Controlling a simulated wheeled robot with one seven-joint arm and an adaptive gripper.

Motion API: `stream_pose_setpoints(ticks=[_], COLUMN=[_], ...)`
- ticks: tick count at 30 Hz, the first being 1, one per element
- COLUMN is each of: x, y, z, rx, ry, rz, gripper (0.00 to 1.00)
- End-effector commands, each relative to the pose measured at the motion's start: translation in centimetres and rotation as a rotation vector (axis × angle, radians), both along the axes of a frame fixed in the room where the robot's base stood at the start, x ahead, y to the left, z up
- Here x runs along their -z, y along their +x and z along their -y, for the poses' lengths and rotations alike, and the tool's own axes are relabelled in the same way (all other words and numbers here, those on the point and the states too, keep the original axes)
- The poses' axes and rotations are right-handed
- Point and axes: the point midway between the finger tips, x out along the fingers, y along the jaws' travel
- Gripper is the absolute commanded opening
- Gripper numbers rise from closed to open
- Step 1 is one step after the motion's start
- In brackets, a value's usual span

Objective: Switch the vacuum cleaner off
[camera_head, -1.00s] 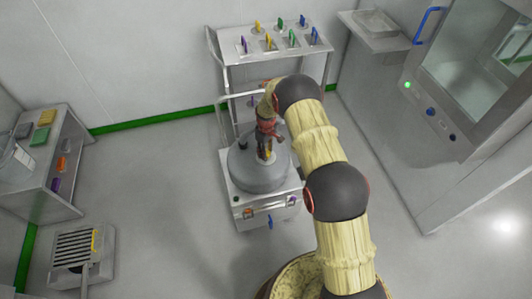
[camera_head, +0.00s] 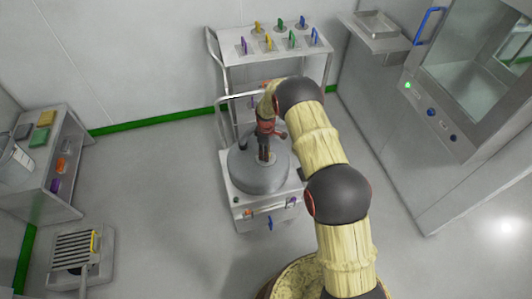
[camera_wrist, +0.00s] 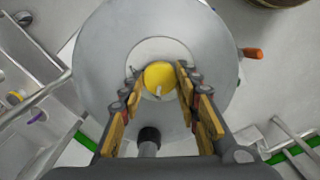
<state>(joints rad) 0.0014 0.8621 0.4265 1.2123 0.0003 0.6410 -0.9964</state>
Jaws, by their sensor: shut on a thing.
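The vacuum cleaner (camera_head: 245,178) is a grey round drum on a wheeled white base with a push handle, in the middle of the head view. In the wrist view its round grey top (camera_wrist: 105,60) fills the middle. A yellow round knob (camera_wrist: 158,74) with a small pale mark sits on a lighter disc at the centre of that top. My gripper (camera_head: 265,158) reaches down to the drum top from above. In the wrist view its two fingers (camera_wrist: 158,88) are on either side of the knob, shut on it. The fingers hide the knob in the head view.
A trolley (camera_head: 235,56) with several coloured handles stands behind the vacuum cleaner. A steel cabinet (camera_head: 470,120) with a blue handle is at the right. A side table (camera_head: 62,150) and a slatted floor unit (camera_head: 75,250) are at the left. Floor between them is clear.

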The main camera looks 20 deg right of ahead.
Motion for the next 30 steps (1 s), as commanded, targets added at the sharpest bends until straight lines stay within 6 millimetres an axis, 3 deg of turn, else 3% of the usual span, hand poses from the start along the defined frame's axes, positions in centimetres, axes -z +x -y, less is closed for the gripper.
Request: stream_pose_setpoints(ticks=[4, 5, 14, 24, 30], x=[-0.1, -0.1, 0.0, -0.3, -2.9], y=[0.1, 0.1, 0.0, 0.1, 0.2], z=[0.0, 0.0, 0.0, 0.0, 0.0], rx=[-0.001, -0.001, 0.000, 0.000, 0.000], ry=[0.000, 0.000, -0.001, -0.001, -0.001], rz=[0.002, 0.002, 0.001, 0.001, 0.004], gripper=[0.07, 0.34, 0.51, 0.51, 0.51])
